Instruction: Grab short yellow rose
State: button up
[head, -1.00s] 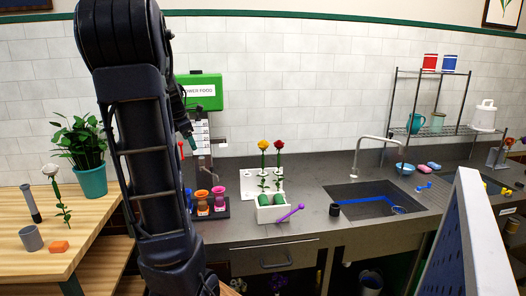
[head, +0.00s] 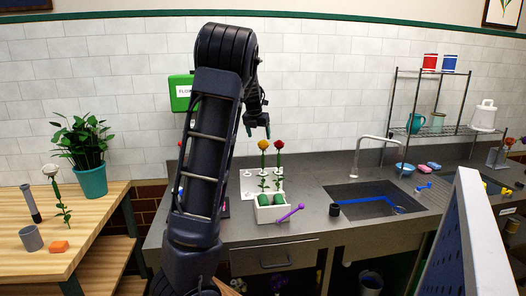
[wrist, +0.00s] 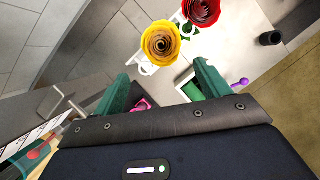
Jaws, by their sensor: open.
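The yellow rose (head: 263,145) stands upright on a green stem at the white holder on the counter. Its bloom (wrist: 161,42) shows from above in the wrist view, just beyond my fingertips and roughly centred between them. The red rose (head: 279,144) stands close on its right, also in the wrist view (wrist: 203,11). My gripper (head: 258,132) is open and empty, pointing down just above the yellow bloom. Its green fingers also show in the wrist view (wrist: 163,72), apart from both blooms. The yellow rose's stem is mostly hidden in the wrist view.
A white box with green foam (head: 261,215) and a purple tool (head: 290,214) lie in front of the roses. A dark cup (head: 334,210) and the sink (head: 375,208) are to the right. A white rose (head: 52,171) stands on the wooden table at left.

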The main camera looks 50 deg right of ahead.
aim_at(263, 150)
jog(key=shift+s+d+f, duration=0.15)
jog(key=shift+s+d, duration=0.05)
jog(key=shift+d, duration=0.1)
jog(key=shift+x, duration=5.25)
jog(key=shift+d, duration=0.1)
jog(key=c, duration=0.8)
